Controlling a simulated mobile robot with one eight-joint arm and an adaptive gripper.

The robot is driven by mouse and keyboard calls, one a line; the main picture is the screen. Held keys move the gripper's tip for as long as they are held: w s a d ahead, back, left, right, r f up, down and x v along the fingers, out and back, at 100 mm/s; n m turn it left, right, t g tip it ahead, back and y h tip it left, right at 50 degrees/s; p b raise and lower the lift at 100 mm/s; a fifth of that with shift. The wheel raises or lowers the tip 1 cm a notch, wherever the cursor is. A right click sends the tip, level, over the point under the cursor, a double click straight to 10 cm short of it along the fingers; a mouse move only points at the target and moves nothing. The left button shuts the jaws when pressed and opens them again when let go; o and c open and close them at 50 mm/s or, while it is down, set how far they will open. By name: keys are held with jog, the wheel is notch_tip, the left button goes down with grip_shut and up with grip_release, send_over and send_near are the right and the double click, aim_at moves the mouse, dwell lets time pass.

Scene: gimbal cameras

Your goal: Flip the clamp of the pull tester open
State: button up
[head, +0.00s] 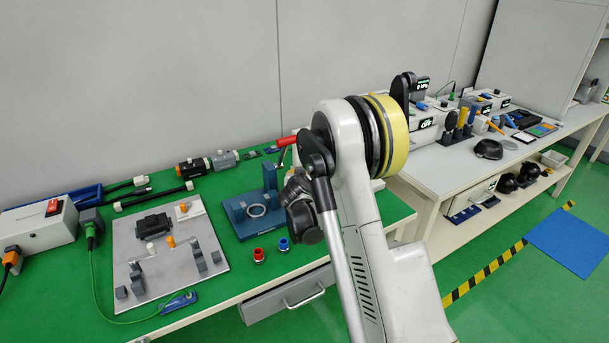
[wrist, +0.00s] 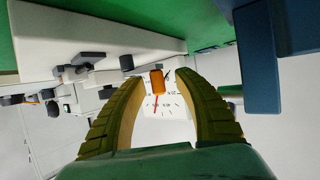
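In the wrist view a white dial face (wrist: 172,108) with a red needle shows between my fingers; I take it for the pull tester's gauge. An orange grip (wrist: 157,81), which looks like the clamp's handle, stands in front of it. My gripper (wrist: 162,76) is open, its two ribbed yellow-green fingers on either side of the orange grip with gaps to both. In the head view a grey plate (head: 205,255) carries a small white block (head: 188,209) with an orange tip and another orange piece (head: 171,241). My arm hides part of the bench, and my fingertips are not clear there.
A blue stand (head: 240,213) with a ring is close to my wrist; a blue upright fills the wrist view's right edge (wrist: 256,50). A power box (head: 40,226) with a red switch is at left.

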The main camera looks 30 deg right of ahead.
jog(key=v, duration=1.2)
jog(key=shift+d, duration=0.1)
jog(key=shift+r, duration=0.1)
